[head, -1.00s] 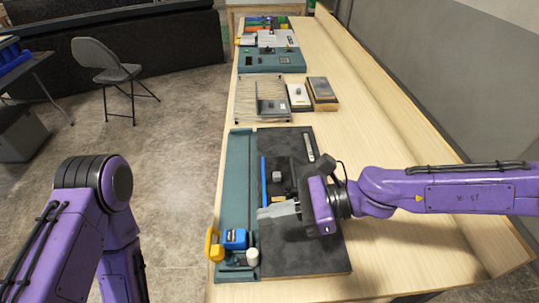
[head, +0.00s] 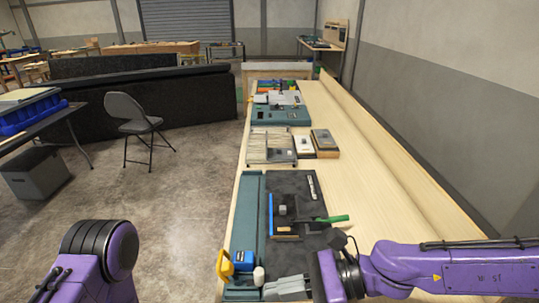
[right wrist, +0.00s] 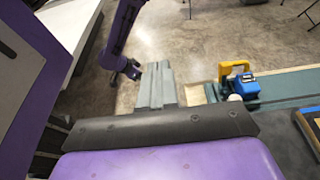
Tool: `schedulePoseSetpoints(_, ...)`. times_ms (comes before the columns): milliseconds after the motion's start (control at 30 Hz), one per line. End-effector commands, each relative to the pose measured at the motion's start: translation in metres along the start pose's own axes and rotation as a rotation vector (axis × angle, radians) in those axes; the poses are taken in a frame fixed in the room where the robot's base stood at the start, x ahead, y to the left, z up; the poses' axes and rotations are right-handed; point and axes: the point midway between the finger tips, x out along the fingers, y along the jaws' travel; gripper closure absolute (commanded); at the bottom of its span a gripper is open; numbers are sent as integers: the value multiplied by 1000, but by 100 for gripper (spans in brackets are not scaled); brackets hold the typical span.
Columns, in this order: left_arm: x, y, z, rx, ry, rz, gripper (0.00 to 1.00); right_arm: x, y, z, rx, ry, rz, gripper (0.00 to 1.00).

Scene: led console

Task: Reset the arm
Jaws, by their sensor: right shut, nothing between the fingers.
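My right gripper (head: 288,288) is shut and empty, its grey fingers pointing left over the near edge of the dark console board (head: 300,185). Its closed fingers also show in the right wrist view (right wrist: 155,85). My right arm comes in from the lower right. My left arm shows at the lower left, bent downward beside the table, and its gripper is outside the head view.
A yellow-handled item (head: 223,266), a blue block (head: 243,260) and a white cylinder (head: 259,276) stand at the near left. Wooden tabletop (head: 385,205) is clear to the right.

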Motion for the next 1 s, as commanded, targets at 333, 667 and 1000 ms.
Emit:
schedulePoseSetpoints(333,9,1,4,0,0,0,57,16,1,-57,2,117,-29,100)
schedulePoseSetpoints(667,25,2,11,0,0,0,57,32,18,-172,-36,377,-53,100)
schedulePoseSetpoints(1000,68,6,28,0,0,0,57,-16,99,-410,-339,1031,117,100)
